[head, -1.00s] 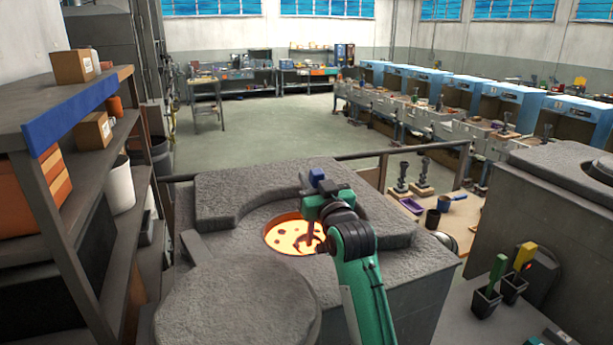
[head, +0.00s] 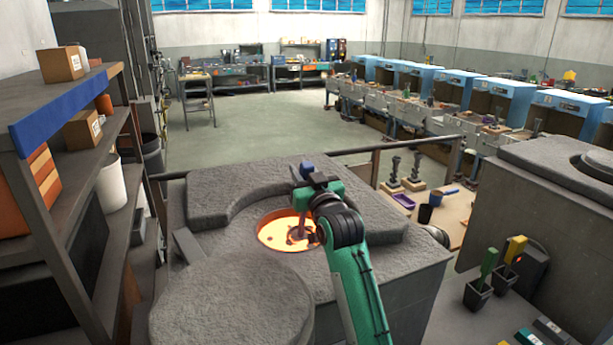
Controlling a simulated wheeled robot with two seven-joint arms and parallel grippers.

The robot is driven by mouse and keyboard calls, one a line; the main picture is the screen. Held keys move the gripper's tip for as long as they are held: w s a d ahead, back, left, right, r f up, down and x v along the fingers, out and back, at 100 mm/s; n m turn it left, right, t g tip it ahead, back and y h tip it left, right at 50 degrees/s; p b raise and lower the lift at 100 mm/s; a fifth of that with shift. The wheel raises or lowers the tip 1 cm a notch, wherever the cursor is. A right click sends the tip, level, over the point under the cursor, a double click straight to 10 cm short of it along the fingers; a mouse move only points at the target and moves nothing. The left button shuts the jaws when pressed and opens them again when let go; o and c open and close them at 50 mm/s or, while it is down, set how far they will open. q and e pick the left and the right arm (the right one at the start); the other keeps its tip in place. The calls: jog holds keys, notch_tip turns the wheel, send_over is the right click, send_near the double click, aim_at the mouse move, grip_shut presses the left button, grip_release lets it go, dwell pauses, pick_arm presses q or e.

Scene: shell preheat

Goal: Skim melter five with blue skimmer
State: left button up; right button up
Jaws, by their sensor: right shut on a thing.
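The melter (head: 400,268) is a grey stone-like block in front of me with a round opening. Glowing orange melt (head: 275,234) with a few dark spots shows in the opening. My right gripper (head: 306,192), on a green arm, is over the opening's right side. It is shut on the skimmer (head: 307,168), whose blue handle end sticks up above the jaws. The skimmer's lower part reaches down to the melt; its head is mostly hidden by the gripper and the glow. My left gripper is not in view.
A round grey lid (head: 232,310) lies at the melter's near left. A shelf (head: 70,180) with boxes stands close on the left. Green (head: 488,262) and yellow-handled (head: 515,248) tools stand in dark holders at right. Another grey block (head: 540,205) stands beyond them.

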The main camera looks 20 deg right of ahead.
jog(key=shift+w+r, duration=0.1)
jog(key=shift+w, duration=1.65)
jog(key=shift+a, duration=0.15)
jog(key=shift+s+a+p, duration=0.1)
jog(key=shift+a+p, duration=0.3)
jog(key=shift+a, duration=1.8)
jog(key=s+p, duration=0.2)
jog(key=s, duration=0.4)
jog(key=shift+s+d, duration=0.15)
jog(key=shift+s, duration=0.15)
jog(key=shift+d, duration=0.15)
